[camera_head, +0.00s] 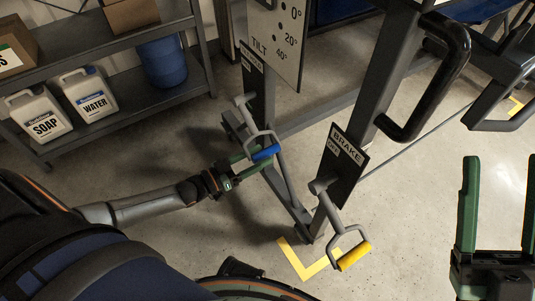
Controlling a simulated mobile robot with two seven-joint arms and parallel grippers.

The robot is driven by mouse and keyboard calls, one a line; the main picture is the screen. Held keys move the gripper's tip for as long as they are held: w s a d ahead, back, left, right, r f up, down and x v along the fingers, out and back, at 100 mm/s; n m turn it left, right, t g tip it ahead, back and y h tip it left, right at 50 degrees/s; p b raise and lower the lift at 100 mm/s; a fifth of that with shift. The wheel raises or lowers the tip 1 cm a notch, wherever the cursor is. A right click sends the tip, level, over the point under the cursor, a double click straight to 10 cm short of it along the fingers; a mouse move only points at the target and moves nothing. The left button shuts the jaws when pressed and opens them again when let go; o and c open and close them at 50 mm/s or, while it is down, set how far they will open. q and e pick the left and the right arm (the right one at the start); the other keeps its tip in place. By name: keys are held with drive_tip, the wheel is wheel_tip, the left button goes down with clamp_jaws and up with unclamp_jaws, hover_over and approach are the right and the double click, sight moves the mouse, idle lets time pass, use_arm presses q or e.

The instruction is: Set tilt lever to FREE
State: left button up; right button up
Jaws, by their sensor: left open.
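The tilt lever is a grey lever with a blue grip (266,152), mounted on a dark post below the tilt plate (275,35) marked 0°, 20° and 40°. A small label plate (252,56), too small to read, sits above the lever. My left gripper (257,157) reaches in from the left with its green fingers apart at the blue grip. Whether the fingers touch the grip I cannot tell. My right gripper (499,158) is at the lower right, with its green fingers upright, wide apart and empty.
A brake lever with a yellow grip (354,257) hangs below the brake plate (343,165), right of the blue grip. A black handle (445,85) juts out at the upper right. Shelves with jugs (90,93) and a blue bucket (163,62) stand at left.

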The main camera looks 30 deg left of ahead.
sight(279, 147)
use_arm(q)
drive_tip(key=shift+b+x, duration=0.3)
drive_tip(key=shift+x, duration=1.35)
clamp_jaws()
drive_tip(key=shift+d, duration=0.1)
